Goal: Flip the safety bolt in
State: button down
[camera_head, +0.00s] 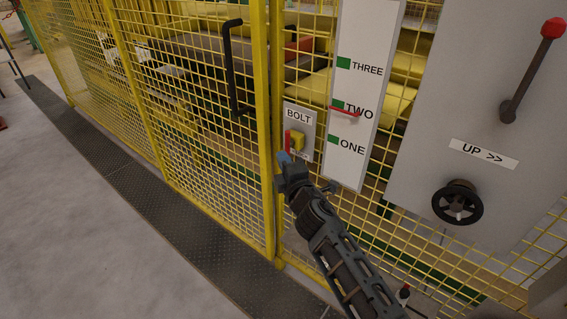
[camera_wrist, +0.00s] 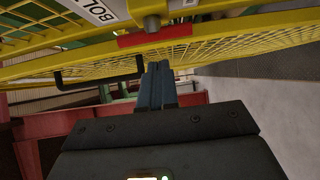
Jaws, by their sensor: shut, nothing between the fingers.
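The safety bolt is a small yellow block (camera_head: 298,141) with an upright red lever (camera_head: 288,140), on a grey plate (camera_head: 305,120) labelled BOLT. The plate is fixed on the yellow mesh fence, right of the gate post. My gripper (camera_head: 284,157) is shut and empty, just below the red lever's lower end. In the wrist view, the shut fingers (camera_wrist: 156,72) point toward the red lever (camera_wrist: 154,38), which lies across the picture beside a grey round pin (camera_wrist: 152,23). I cannot tell whether the fingertips touch the lever.
A yellow mesh gate with a black handle (camera_head: 233,68) stands left of the bolt. To the right are a white board (camera_head: 350,100) marked ONE, TWO, THREE with a red pointer, and a grey panel with a red-knobbed lever (camera_head: 531,68) and black handwheel (camera_head: 457,203).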

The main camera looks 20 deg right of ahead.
jog(key=s+a+p, duration=0.1)
jog(key=s+p, duration=0.1)
jog(key=s, duration=0.8)
jog(key=shift+s+a, duration=0.25)
jog(key=shift+s, duration=0.1)
jog(key=s+a+f+m+g, duration=0.1)
jog(key=s+m, duration=0.2)
jog(key=s, duration=0.5)
jog(key=s+a+f+m+y, duration=0.1)
jog(key=s+f+m, duration=0.1)
jog(key=s, duration=0.6)
jog(key=s+a+f+m+g, duration=0.1)
jog(key=s+m, duration=0.2)
jog(key=s, duration=0.6)
jog(key=s+d+r+m, duration=0.1)
jog(key=s+r+m, duration=0.3)
jog(key=s, duration=0.6)
jog(key=s+d+r+m+g, duration=0.1)
jog(key=s+r+m, duration=0.4)
jog(key=s+r, duration=0.3)
jog(key=s, duration=0.3)
jog(key=shift+s, duration=0.2)
jog(key=shift+d+r, duration=0.1)
